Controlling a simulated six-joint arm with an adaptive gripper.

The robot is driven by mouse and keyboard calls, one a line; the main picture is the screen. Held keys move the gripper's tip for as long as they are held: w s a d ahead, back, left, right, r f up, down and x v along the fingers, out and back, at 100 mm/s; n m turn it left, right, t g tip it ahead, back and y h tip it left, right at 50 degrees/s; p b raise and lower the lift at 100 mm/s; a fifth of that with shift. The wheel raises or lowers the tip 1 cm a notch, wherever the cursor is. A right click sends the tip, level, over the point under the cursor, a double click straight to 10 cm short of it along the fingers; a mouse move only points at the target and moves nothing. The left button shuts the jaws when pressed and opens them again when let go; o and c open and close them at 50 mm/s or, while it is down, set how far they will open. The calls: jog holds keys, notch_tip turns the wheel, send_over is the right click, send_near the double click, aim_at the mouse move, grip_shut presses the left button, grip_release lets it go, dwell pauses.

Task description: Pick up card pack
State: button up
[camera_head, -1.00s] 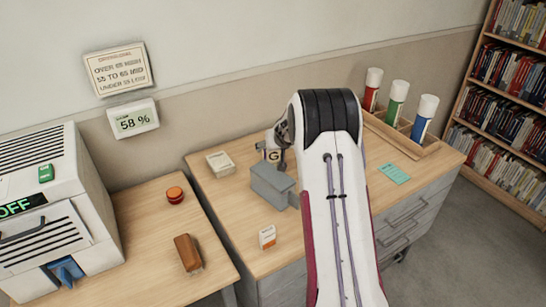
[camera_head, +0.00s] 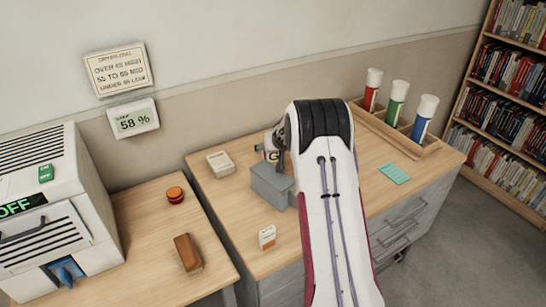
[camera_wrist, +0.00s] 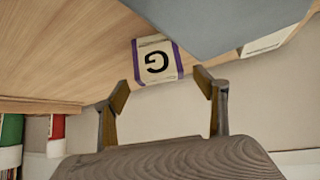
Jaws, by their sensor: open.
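A small pale box with purple edges and a black letter G (camera_wrist: 157,62) lies on the desk, seen in the wrist view just beyond my fingertips. It may be the card pack; the frames do not name it. In the head view only part of it (camera_head: 271,156) shows, behind the grey block. My gripper (camera_wrist: 163,90) is open and empty, its two fingers apart on either side of the box's near end, with no clear contact. In the head view my arm hides most of the gripper (camera_head: 277,146). A small white and orange box (camera_head: 267,237) stands near the desk's front edge.
A grey block (camera_head: 271,186) stands close in front of the G box. A cream box (camera_head: 220,164) lies to its left. A wooden rack (camera_head: 405,134) of red, green and blue tubes is right. A teal card (camera_head: 394,174) lies on the desk.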

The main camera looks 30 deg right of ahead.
jog(key=shift+x, duration=1.5)
jog(key=c, duration=1.2)
